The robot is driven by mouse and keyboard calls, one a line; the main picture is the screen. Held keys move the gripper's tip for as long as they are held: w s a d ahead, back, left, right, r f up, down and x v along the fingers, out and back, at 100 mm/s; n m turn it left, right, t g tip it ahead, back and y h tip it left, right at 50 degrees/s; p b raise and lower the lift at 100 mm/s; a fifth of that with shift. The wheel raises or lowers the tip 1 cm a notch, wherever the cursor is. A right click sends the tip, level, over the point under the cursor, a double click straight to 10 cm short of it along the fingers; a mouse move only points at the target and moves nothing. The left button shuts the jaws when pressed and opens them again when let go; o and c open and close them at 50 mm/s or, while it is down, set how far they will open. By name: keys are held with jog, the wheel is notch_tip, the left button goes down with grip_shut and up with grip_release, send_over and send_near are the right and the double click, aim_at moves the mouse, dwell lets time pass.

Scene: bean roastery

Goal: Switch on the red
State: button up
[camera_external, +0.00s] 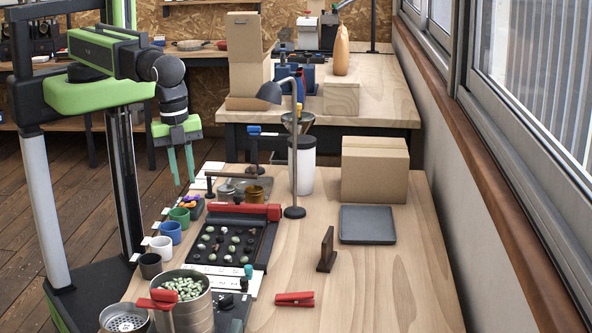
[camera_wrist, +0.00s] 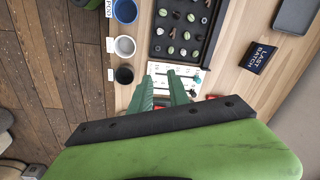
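My gripper (camera_external: 183,166) hangs empty above the left edge of the front table, its two green fingers pointing down and apart. In the wrist view the fingers (camera_wrist: 163,94) frame a white control panel (camera_wrist: 186,72). That panel (camera_external: 238,281) lies just in front of the bean tray, with a teal knob (camera_external: 248,270) on it. A red bar (camera_external: 243,210) runs along the tray's far edge. A red clip (camera_external: 294,299) lies on the bare table. A red handle (camera_external: 157,300) shows at the bean pot. I cannot tell which red thing is a switch; the fingers hide part of the panel.
The black bean tray (camera_external: 228,241) holds several beans. Several cups, one of them white (camera_external: 162,248), line the left edge. A lamp (camera_external: 294,212), a cardboard box (camera_external: 375,169) and a grey tray (camera_external: 367,225) stand farther back. The right front table is mostly clear.

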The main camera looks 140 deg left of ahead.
jog(key=w+d+m, duration=0.1)
jog(key=w, duration=0.3)
jog(key=w+d+m, duration=0.1)
jog(key=w+d, duration=0.1)
jog(key=w, duration=0.2)
jog(key=w+d+f+m+b, duration=0.1)
jog(key=w, duration=0.4)
jog(key=shift+d+t+y, duration=0.3)
jog(key=shift+d, duration=0.05)
grip_shut()
jog(key=w+d+m, duration=0.1)
jog(key=w+d, duration=0.2)
jog(key=d, duration=0.3)
jog(key=shift+f+b, duration=0.4)
jog(key=shift+b, duration=0.05)
jog(key=shift+f, duration=0.1)
jog(key=f+b, duration=0.4)
jog(key=w+a+f+b, duration=0.1)
jog(key=f+b, duration=0.8)
jog(key=shift+w+a+f+b, duration=0.25)
jog(key=shift+b, duration=0.1)
jog(key=shift+a, duration=0.1)
